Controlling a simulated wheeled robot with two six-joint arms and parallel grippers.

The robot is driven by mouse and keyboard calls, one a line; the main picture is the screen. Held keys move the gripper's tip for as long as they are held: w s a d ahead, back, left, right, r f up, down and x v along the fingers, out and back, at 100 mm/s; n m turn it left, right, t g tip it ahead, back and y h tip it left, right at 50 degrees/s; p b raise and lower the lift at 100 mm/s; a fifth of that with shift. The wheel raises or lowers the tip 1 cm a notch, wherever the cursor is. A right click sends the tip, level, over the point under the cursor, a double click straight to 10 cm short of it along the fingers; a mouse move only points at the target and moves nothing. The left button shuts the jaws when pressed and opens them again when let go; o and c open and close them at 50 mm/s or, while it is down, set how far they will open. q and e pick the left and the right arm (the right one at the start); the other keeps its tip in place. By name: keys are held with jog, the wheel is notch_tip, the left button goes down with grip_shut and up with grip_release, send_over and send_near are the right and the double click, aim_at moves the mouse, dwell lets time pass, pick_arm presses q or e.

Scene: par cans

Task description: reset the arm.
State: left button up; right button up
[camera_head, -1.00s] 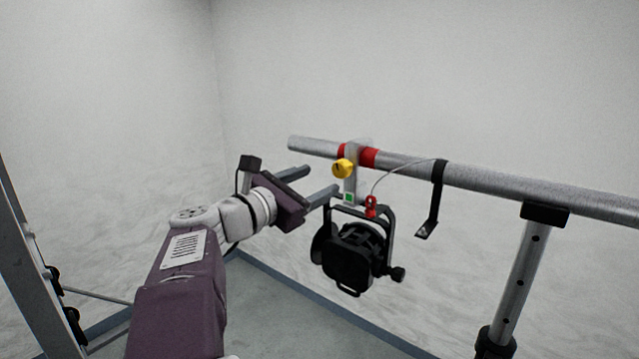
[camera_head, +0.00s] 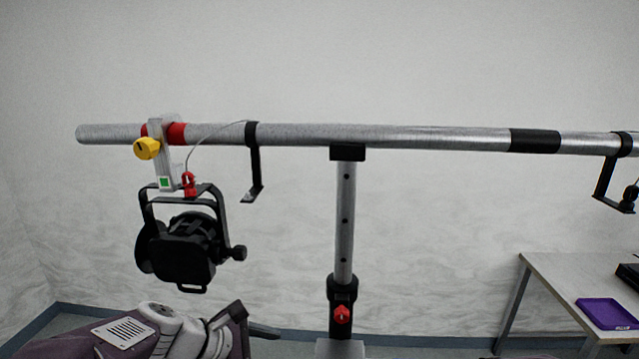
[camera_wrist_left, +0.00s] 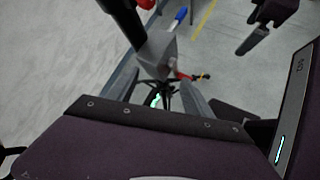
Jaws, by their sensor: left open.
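My left gripper (camera_head: 262,330) is low at the bottom of the head view, below and to the right of the hanging par can, apart from it. Its fingers (camera_wrist_left: 160,90) are spread and empty in the left wrist view, pointing towards the floor and stand base. The black par can (camera_head: 178,248) hangs by its yoke from a clamp (camera_head: 162,155) with a yellow knob (camera_head: 146,149) at the left end of the silver pipe. What looks like my right gripper (camera_wrist_left: 256,28) shows at the wrist view's upper right; its opening is unclear.
The horizontal pipe (camera_head: 400,138) rests on an upright stand (camera_head: 344,220) with a red knob (camera_head: 341,315). A black bracket (camera_head: 254,165) hangs beside the can. A table (camera_head: 560,272) with a purple tray (camera_head: 606,313) is at right. Floor shows below the pipe.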

pick_arm(q)
jog(key=s+a+f+m+g+y+b, duration=0.1)
jog(key=s+f+m+g+y+b, duration=0.2)
jog(key=s+f+m, duration=0.85)
jog(key=a+f+m+g+y+p, duration=0.1)
jog(key=a+f+m+y, duration=0.3)
jog(key=a+m, duration=0.3)
jog(key=shift+s+a+f+m+p, duration=0.2)
jog(key=shift+f+m+p, duration=0.25)
jog(key=shift+f, duration=0.35)
pick_arm(e)
notch_tip(320, 180, down, 2)
jog(key=shift+f, duration=0.1)
